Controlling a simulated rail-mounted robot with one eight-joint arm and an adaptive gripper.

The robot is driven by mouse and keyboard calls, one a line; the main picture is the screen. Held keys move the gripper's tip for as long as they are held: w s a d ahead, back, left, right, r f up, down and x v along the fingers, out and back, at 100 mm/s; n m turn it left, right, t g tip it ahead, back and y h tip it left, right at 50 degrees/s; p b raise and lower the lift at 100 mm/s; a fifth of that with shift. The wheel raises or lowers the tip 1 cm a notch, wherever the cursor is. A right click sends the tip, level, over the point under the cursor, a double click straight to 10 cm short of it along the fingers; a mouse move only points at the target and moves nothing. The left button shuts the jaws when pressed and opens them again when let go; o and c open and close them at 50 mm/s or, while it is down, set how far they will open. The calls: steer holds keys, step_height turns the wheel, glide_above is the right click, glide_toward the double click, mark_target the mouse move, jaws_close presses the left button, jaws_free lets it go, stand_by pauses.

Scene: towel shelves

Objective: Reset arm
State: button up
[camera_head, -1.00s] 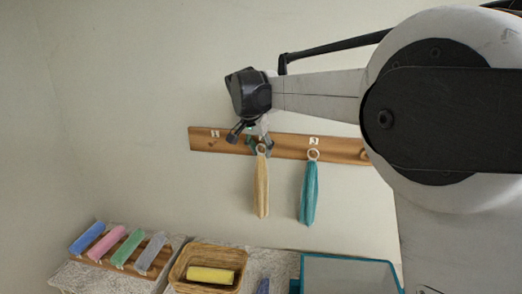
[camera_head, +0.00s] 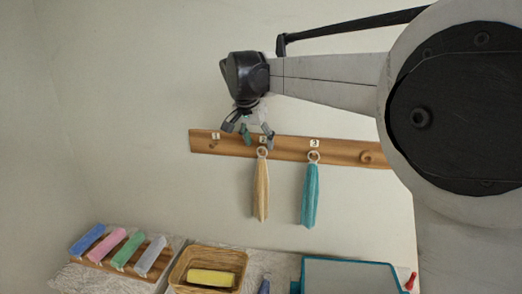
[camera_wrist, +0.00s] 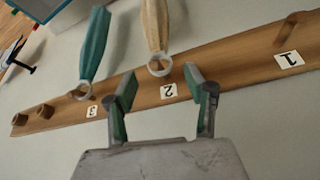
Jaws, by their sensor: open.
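My gripper (camera_head: 250,135) is open and empty in front of the wooden peg board (camera_head: 230,144), close to the label 2. The tan towel (camera_head: 261,190) hangs by its ring from the peg at label 2, below my gripper. The teal towel (camera_head: 309,195) hangs by its ring at label 3, to the right. In the wrist view, both fingers of my gripper (camera_wrist: 162,98) are spread apart. The tan towel's ring (camera_wrist: 160,65) lies beyond the fingertips there, apart from them. The teal towel (camera_wrist: 95,45) is to its left.
Below, a rack (camera_head: 158,274) holds blue, pink, green and grey rolled towels. A wicker basket (camera_head: 176,275) holds a yellow roll (camera_head: 211,278). A teal-rimmed bin (camera_head: 345,261) stands at the right. The peg at label 1 (camera_head: 215,135) is bare.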

steer(key=v, duration=0.7)
steer(key=s+d+f+n+y+b, duration=0.1)
steer(key=s+d+f+b, duration=0.2)
steer(key=s+d+f, duration=0.35)
steer(key=s+d+f+n+b, duration=0.2)
steer(key=s+d+f+b, duration=0.2)
steer(key=s+d, duration=0.55)
steer(key=s+d+f+n+t+b, duration=0.1)
steer(key=s+d+f+b, duration=0.2)
steer(key=s+f, duration=0.7)
steer(key=s+d+f+n+t+y+b, duration=0.1)
steer(key=s+d+f+b, duration=0.2)
steer(key=s+f, duration=0.7)
steer(key=shift+d+f+t, duration=0.3)
steer(key=shift+d+f, duration=0.6)
steer(key=shift+d, duration=0.05)
